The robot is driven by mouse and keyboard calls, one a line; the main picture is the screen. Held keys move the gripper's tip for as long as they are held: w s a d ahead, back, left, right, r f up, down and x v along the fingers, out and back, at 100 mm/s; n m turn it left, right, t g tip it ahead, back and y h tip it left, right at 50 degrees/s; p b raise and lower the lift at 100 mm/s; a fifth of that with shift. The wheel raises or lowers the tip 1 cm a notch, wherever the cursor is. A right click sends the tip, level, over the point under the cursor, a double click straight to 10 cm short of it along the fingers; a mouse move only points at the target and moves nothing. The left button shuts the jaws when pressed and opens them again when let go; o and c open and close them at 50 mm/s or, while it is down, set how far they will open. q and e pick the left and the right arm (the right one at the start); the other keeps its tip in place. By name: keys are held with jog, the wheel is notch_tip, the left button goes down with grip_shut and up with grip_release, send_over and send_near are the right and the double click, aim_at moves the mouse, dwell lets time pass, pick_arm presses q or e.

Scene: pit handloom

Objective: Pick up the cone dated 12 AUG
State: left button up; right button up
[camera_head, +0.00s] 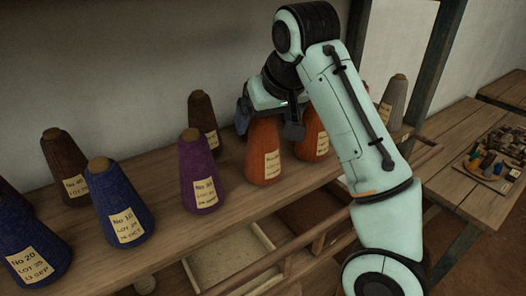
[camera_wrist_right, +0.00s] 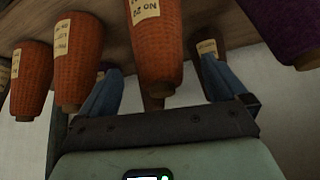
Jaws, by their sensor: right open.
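Several yarn cones with paper labels stand on a wooden shelf (camera_head: 160,220). No label clearly reads 12 AUG; the small date lines are hard to make out. My right gripper (camera_head: 268,125) is open over the top of an orange cone (camera_head: 262,158), one finger on each side. In the right wrist view, the picture is inverted and this orange cone (camera_wrist_right: 155,45) has its tip between the spread blue fingers of the gripper (camera_wrist_right: 160,72). I cannot tell whether the fingers touch it. My left gripper is not in view.
A purple cone (camera_head: 198,175), blue cones (camera_head: 117,200), brown cones (camera_head: 203,115), another orange cone (camera_head: 312,142) and a grey cone (camera_head: 394,98) stand nearby. A tray (camera_head: 240,262) lies below the shelf. A side table (camera_head: 455,135) holds small items at right.

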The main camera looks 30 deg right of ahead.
jog(key=x, duration=0.4)
jog(key=shift+f, duration=0.2)
jog(key=c, duration=1.6)
jog(key=shift+c, duration=0.2)
jog(key=shift+r, duration=0.15)
